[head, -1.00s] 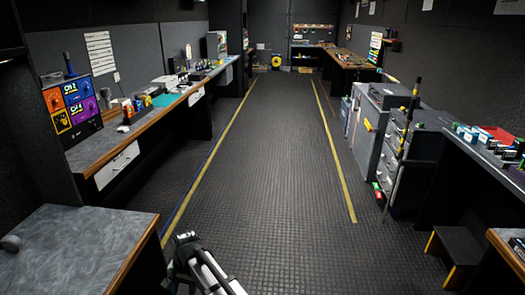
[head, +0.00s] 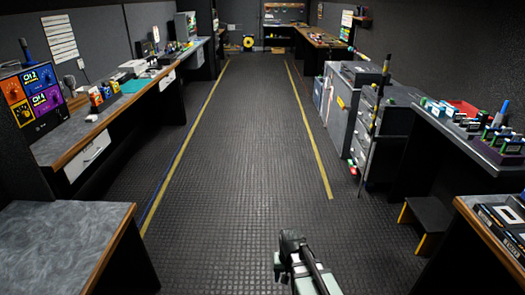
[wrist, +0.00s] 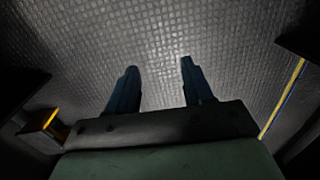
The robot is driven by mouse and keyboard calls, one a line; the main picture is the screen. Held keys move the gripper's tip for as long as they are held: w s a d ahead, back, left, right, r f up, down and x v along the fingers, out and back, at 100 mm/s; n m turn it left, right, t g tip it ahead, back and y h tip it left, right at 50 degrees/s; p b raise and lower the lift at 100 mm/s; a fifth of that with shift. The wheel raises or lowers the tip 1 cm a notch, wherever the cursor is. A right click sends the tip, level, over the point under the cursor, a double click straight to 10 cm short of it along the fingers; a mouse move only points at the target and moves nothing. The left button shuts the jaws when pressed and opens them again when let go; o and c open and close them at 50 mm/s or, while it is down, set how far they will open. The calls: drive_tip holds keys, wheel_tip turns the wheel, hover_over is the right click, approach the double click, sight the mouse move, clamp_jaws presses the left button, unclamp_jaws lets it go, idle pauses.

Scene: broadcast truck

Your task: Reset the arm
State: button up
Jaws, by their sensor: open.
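My gripper (wrist: 158,84) shows in the wrist view with its two dark fingers apart and nothing between them. Beyond the fingers is only the textured grey floor. In the head view part of my arm (head: 303,262) shows at the bottom, right of the middle, above the open aisle floor. The fingertips cannot be made out in the head view.
The aisle floor (head: 240,170) is clear between two yellow lines. A long counter (head: 110,125) runs along the left, and a grey worktop (head: 60,240) is near left. Grey drawer cabinets (head: 365,115), a black step stool (head: 428,215) and a counter with small items (head: 480,130) stand at right.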

drive_tip(key=s+d+f, duration=0.1)
drive_tip(key=s+d, duration=0.2)
drive_tip(key=d, duration=0.6)
drive_tip(key=s+f+g, duration=0.3)
drive_tip(key=s+f, duration=0.7)
drive_tip(key=s, duration=0.5)
drive_tip(key=s+f+g, duration=0.3)
drive_tip(key=s+f, duration=0.7)
drive_tip(key=s, duration=0.5)
drive_tip(key=shift+f+g, duration=0.35)
drive_tip(key=shift+g, duration=0.05)
